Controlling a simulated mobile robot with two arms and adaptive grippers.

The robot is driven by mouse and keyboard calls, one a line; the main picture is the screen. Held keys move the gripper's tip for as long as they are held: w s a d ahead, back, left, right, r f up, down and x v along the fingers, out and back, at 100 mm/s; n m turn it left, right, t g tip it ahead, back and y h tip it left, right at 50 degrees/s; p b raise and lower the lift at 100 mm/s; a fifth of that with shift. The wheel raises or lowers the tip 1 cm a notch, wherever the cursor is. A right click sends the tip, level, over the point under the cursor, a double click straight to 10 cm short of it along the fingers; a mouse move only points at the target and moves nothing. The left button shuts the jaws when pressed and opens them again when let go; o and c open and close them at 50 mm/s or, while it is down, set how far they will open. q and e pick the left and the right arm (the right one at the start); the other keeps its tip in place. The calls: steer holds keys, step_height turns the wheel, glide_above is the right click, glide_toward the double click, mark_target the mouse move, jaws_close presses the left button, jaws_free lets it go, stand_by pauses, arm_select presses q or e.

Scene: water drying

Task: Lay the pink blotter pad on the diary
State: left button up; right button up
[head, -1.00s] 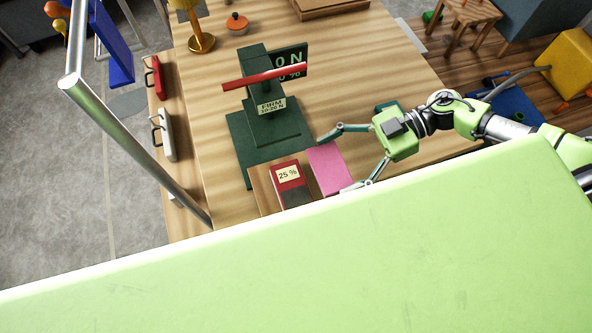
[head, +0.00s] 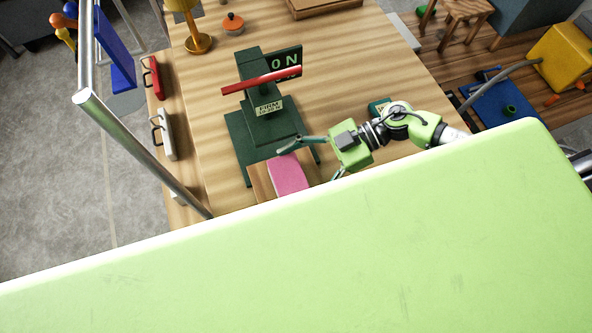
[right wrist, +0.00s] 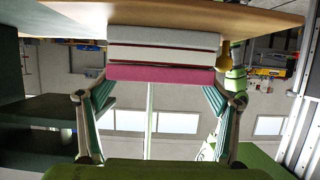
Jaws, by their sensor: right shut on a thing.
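The pink blotter pad (head: 287,175) lies over the diary's place on the wooden board (head: 260,183) and hides the diary from above in the head view. In the right wrist view, the pad (right wrist: 160,75) is a flat pink layer against the diary (right wrist: 160,57), whose pale page edges show between thin dark red covers. I see no clear gap between pad and diary. My right gripper (head: 308,165) is shut on the pad, with its fingers at opposite sides, as the right wrist view (right wrist: 158,88) also shows. My left gripper is not in view.
A dark green press (head: 262,125) with a red lever (head: 262,80) and a "FIRM" label stands just behind the board.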

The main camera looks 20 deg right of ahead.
steer(key=o, duration=1.1)
steer(key=shift+f, duration=0.1)
steer(key=b+v, duration=0.3)
steer(key=v, duration=0.9)
